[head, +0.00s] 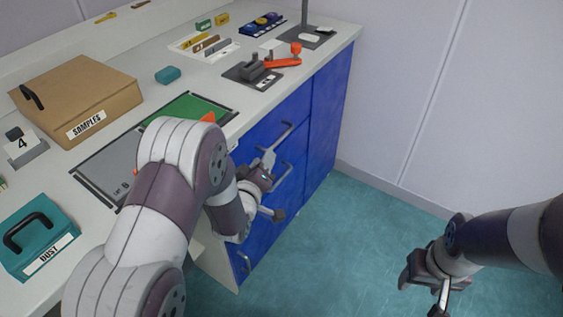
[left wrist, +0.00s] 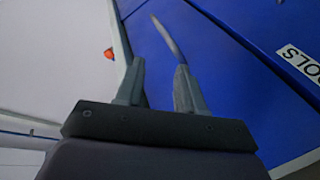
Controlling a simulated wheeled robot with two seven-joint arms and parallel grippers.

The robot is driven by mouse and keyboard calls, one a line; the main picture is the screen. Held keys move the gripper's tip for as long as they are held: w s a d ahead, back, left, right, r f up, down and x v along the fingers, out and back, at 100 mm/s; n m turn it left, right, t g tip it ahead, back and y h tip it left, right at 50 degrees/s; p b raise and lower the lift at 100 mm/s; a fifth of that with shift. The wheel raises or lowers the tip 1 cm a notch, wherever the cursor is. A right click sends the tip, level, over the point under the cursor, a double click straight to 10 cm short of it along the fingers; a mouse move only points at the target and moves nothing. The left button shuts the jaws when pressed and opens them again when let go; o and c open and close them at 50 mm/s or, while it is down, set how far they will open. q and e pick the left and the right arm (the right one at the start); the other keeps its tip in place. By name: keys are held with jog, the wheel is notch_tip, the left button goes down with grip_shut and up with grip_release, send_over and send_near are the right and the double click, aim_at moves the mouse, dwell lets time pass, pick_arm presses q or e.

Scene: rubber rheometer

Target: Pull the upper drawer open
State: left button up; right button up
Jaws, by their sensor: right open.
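The blue upper drawer (head: 268,133) is under the worktop and looks closed, its front flush with the cabinet. Its grey bar handle (head: 287,132) sticks out in front. My left gripper (head: 268,162) is at the drawer fronts, close to this handle. In the left wrist view my left gripper (left wrist: 160,88) has its two fingers apart. The handle (left wrist: 166,38) reaches from ahead toward the right finger, which hides its near end; contact cannot be told. My right gripper (head: 424,294) is open and empty over the floor at the right.
A lower handle (head: 286,172) is just below; a label (left wrist: 302,66) ending in "OOLS" is on the lower front. The worktop (head: 225,85) holds a samples box (head: 78,95), a teal box (head: 38,236) and a green mat (head: 190,108). The teal floor (head: 345,235) is clear.

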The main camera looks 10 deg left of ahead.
aim_at(276, 142)
pick_arm(q)
notch_tip(276, 142, down, 7)
jog(key=s+n+t+b, duration=0.1)
jog(key=n+t+b, duration=0.25)
jog(key=b, duration=0.25)
jog(key=shift+m+t, duration=0.35)
jog(key=x, duration=0.4)
jog(key=b+x, duration=0.1)
jog(key=x, duration=0.3)
jog(key=r+b+x, duration=0.1)
jog(key=x, duration=0.3)
jog(key=shift+w+d+r, duration=0.1)
jog(key=shift+d, duration=0.1)
grip_shut()
pick_arm(e)
notch_tip(276, 142, down, 11)
jog(key=shift+w+d, duration=0.25)
jog(key=shift+d, duration=0.1)
